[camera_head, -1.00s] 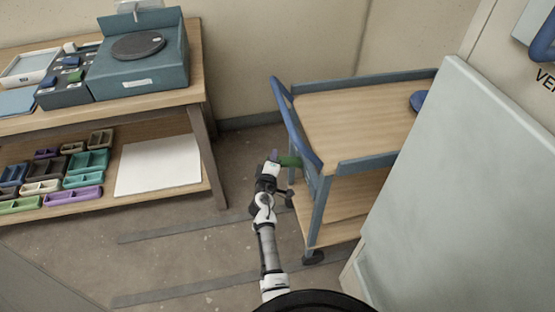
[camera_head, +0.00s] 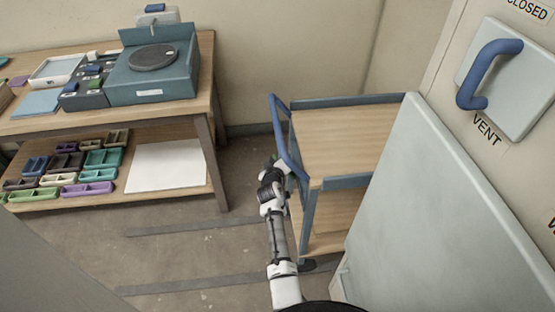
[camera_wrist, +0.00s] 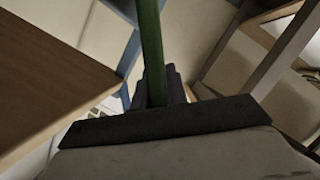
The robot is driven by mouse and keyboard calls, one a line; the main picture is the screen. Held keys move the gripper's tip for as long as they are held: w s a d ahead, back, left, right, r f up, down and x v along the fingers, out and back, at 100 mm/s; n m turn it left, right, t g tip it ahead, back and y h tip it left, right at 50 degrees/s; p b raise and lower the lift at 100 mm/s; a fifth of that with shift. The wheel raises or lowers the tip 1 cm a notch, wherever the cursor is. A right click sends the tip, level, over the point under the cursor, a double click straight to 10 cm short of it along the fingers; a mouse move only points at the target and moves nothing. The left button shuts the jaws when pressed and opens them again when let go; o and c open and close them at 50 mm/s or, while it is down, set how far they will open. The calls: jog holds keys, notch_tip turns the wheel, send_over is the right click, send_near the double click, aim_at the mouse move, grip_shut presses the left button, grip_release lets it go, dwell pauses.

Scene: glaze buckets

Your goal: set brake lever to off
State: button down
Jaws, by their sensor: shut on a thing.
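The cart (camera_head: 335,145) has a wooden top, blue-grey frame and a blue push handle (camera_head: 275,120) at its left end. The green bar that I take for the brake lever (camera_wrist: 150,40) runs down the wrist view into my gripper (camera_wrist: 160,92). My gripper is shut on this bar. In the head view my gripper (camera_head: 270,164) is at the cart's left end, just beside the lower part of the push handle. There the lever is almost wholly hidden by my gripper and wrist. No off mark can be read.
A workbench (camera_head: 210,75) with a turntable box (camera_head: 155,75) and lower shelf of small trays stands at left. Floor between bench and cart is clear.

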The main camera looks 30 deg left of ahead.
jog(key=shift+w+d+r, duration=0.65)
jog(key=shift+d+r, duration=0.05)
jog(key=shift+d, duration=0.1)
jog(key=shift+w+d+r, duration=0.1)
jog(key=shift+w+d, duration=0.15)
jog(key=shift+d, duration=0.3)
jog(key=c, duration=1.4)
grip_release()
jog(key=shift+f, duration=0.2)
jog(key=shift+c, duration=0.2)
jog(key=shift+s, duration=0.1)
